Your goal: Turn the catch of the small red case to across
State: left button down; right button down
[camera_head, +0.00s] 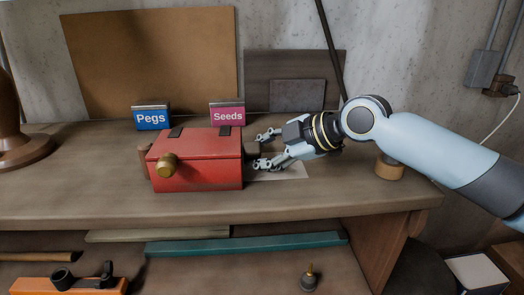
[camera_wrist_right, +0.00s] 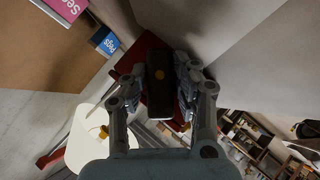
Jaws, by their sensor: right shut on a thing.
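The small red case (camera_head: 195,165) sits shut on the bench, with a round brass knob (camera_head: 167,165) on its front. My right gripper (camera_head: 258,149) is at the right end of the case, its fingers pointing left. In the right wrist view, the gripper (camera_wrist_right: 160,78) has its two fingers on either side of a dark block with a small orange dot (camera_wrist_right: 159,76), and is shut on it. This looks like the catch; it also shows as a dark piece (camera_head: 250,150) at the case's right side, partly hidden by the fingers. My left gripper is not in view.
A blue "Pegs" box (camera_head: 151,117) and a pink "Seeds" box (camera_head: 227,113) stand behind the case. A pale sheet (camera_head: 285,173) lies under my right gripper. A wooden cylinder (camera_head: 389,168) stands further right. The bench front is clear.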

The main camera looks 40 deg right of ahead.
jog(key=m+g+y, duration=0.1)
jog(key=g, duration=0.1)
jog(key=m+g+p, duration=0.1)
jog(key=shift+w+d+r+g+y, duration=0.1)
jog(key=shift+w+r+g+y, duration=0.1)
jog(key=shift+g+y, duration=0.2)
jog(key=shift+f+m+g+y+p, duration=0.1)
jog(key=shift+m+g+y+p, duration=0.45)
jog(key=shift+m+g, duration=0.3)
jog(key=shift+g, duration=0.25)
jog(key=c, duration=1.3)
grip_release()
jog(key=shift+d, duration=0.1)
jog(key=shift+v, duration=5.95)
